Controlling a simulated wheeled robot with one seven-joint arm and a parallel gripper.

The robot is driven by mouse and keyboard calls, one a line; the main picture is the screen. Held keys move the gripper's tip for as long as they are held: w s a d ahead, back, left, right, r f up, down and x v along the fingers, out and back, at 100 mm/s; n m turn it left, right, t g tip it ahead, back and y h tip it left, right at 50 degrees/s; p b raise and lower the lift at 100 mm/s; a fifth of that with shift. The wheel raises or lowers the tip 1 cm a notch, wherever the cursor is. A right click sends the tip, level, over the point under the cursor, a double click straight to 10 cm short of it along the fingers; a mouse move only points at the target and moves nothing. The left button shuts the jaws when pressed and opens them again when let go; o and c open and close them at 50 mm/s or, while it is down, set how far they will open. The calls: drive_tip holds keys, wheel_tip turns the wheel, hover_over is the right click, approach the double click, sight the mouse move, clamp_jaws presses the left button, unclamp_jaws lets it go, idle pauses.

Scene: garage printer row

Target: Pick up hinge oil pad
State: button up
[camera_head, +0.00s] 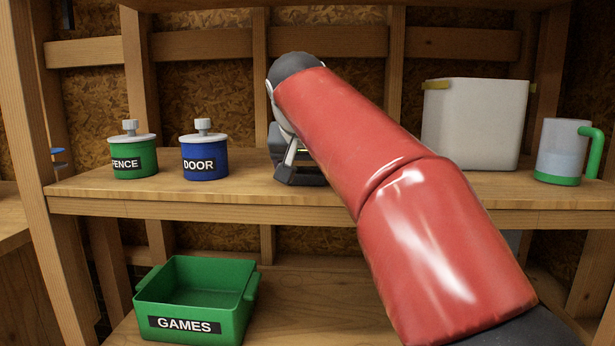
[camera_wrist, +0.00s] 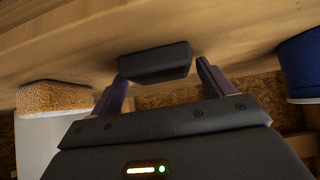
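No readable label marks the hinge oil pad. A small dark rectangular block (camera_wrist: 155,62) lies on the shelf surface in the wrist view, which looks inverted. My gripper (camera_wrist: 163,72) is open, with one finger at each side of this block; a small gap shows by the right finger, and contact at the left finger cannot be told. In the head view my gripper (camera_head: 299,172) is low over the shelf, mostly behind my red arm, and the block cannot be made out clearly. A white item with an orange-brown, sponge-like end (camera_wrist: 54,97) stands beside the left finger in the wrist view.
On the wooden shelf (camera_head: 240,188) stand a green FENCE can (camera_head: 133,163), a blue DOOR can (camera_head: 205,162), a whitish bin (camera_head: 475,125) and a grey mug with a green handle (camera_head: 560,152). A green GAMES tray (camera_head: 195,299) sits below. Shelf between DOOR can and gripper is clear.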

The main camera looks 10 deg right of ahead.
sight(307, 171)
drive_tip(key=c, duration=1)
drive_tip(key=shift+r, duration=0.1)
wheel_tip(307, 171, up, 9)
drive_tip(key=shift+w+f+p, duration=0.1)
drive_tip(key=shift+p, duration=0.6)
drive_tip(key=shift+r, duration=0.55)
